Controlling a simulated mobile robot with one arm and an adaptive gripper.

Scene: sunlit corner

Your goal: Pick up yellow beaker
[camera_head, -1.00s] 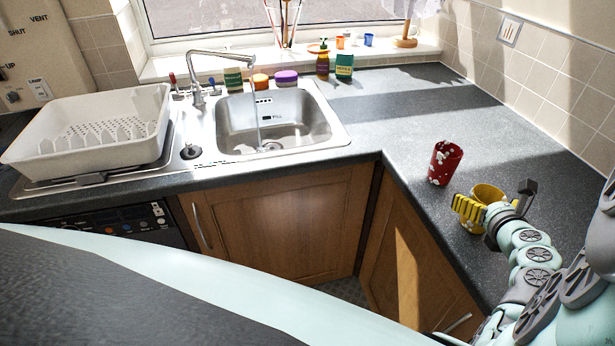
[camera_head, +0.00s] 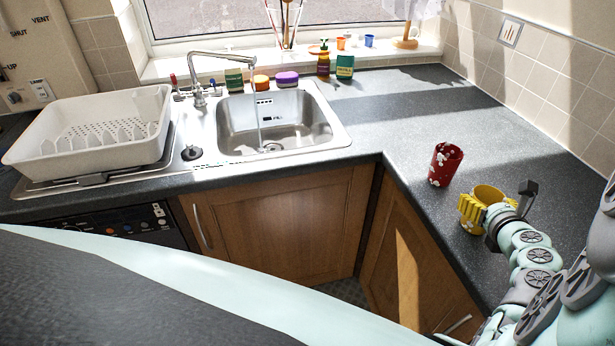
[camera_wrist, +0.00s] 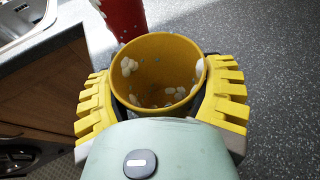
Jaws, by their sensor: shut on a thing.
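The yellow beaker (camera_head: 487,194) with white spots stands near the front edge of the right-hand counter, in the head view. It also shows in the wrist view (camera_wrist: 157,55), upright, with its open rim facing up. My gripper (camera_head: 478,212) is around it, its yellow ribbed fingers closed against its two sides. In the wrist view my gripper (camera_wrist: 163,100) has one finger on the left and one on the right of the beaker. The beaker's base and lower wall are mostly hidden behind the fingers and gripper body.
A red beaker with white spots (camera_head: 445,164) stands just beyond the yellow one, close to it. The sink (camera_head: 222,130) with running tap and a white dish rack (camera_head: 28,152) are at left. The counter (camera_head: 500,130) behind the beakers is clear.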

